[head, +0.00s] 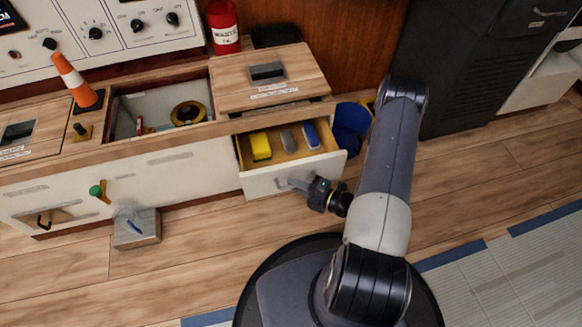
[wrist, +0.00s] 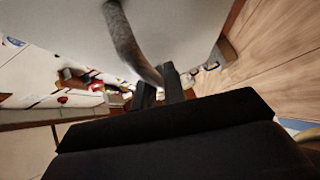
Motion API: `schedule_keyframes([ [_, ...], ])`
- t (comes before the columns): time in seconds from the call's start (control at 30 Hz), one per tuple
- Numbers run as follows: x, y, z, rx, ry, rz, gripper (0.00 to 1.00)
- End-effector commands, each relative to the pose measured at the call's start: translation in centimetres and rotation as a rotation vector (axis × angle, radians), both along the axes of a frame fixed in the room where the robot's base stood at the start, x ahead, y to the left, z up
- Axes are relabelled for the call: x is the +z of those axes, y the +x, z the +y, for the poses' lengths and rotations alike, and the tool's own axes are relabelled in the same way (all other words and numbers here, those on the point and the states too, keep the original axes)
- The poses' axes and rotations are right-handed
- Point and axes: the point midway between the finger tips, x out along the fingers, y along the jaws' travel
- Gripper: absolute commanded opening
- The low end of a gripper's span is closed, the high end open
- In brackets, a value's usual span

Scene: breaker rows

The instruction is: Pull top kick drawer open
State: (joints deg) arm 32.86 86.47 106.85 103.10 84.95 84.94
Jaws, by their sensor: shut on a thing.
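The top kick drawer (head: 290,176) has a white front and a wooden inside, and it stands pulled out from the low white cabinet. A yellow item, a grey item and a blue item lie in it. My gripper (head: 308,186) is at the drawer front in the head view. In the wrist view my gripper (wrist: 160,90) is shut on the grey curved drawer handle (wrist: 128,40). The handle also shows in the head view (head: 287,184), partly hidden by the gripper.
An open bin (head: 122,100) with a yellow ring inside is left of the drawer. An orange cone (head: 76,80) stands on the cabinet top. A blue bucket (head: 351,125) is close to the drawer's right side. A grey box (head: 136,229) sits on the floor at left.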

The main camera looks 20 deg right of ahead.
Motion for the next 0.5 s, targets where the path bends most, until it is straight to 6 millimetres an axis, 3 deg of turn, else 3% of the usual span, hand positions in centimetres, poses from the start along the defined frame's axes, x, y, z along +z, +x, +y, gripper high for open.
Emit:
schedule_keyframes([
  [0.2, 0.0, -3.8, 0.0, -0.003, 0.003, 0.004, 0.0],
  [0.5, 0.0, -5.9, 0.0, 0.001, 0.001, 0.001, 0.0],
])
